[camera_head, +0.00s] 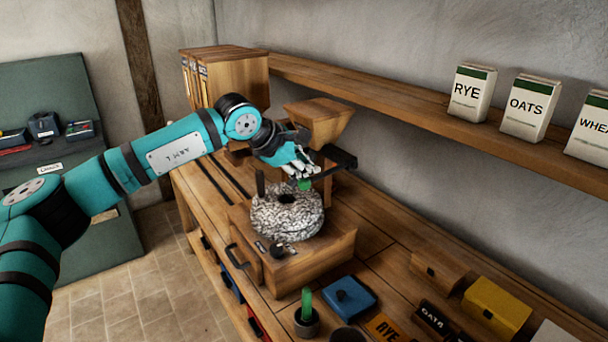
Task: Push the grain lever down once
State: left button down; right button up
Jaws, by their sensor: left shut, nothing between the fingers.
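My left gripper (306,171) is shut and empty, reached over the bench in front of the wooden hopper (318,118). A dark lever (337,167) shows beside and behind the fingers, running down-left from the mill's right side. A green knob (305,185) shows just under the fingertips and looks like the lever's end. The fingertips are at or very near the knob; I cannot tell whether they touch. The fingers hide part of the lever. The speckled millstone (287,214) is below, on its wooden base (322,252). My right gripper is out of view.
A dark upright handle (260,183) stands on the stone's left side. In front are a green-handled tool in a cup (306,312), a blue block (349,297) and a yellow box (496,306). A wall shelf (420,112) holds RYE (471,92) and OATS (530,107) packets.

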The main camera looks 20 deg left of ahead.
aim_at(307, 179)
pick_arm(q)
jog(key=shift+f+b, duration=1.4)
jog(key=shift+f, duration=0.2)
dwell(1.0)
dwell(0.6)
jog(key=shift+r+p, duration=1.45)
jog(key=shift+r, duration=1.35)
notch_tip(307, 179, up, 5)
jog(key=p, duration=0.2)
jog(key=shift+p, duration=0.35)
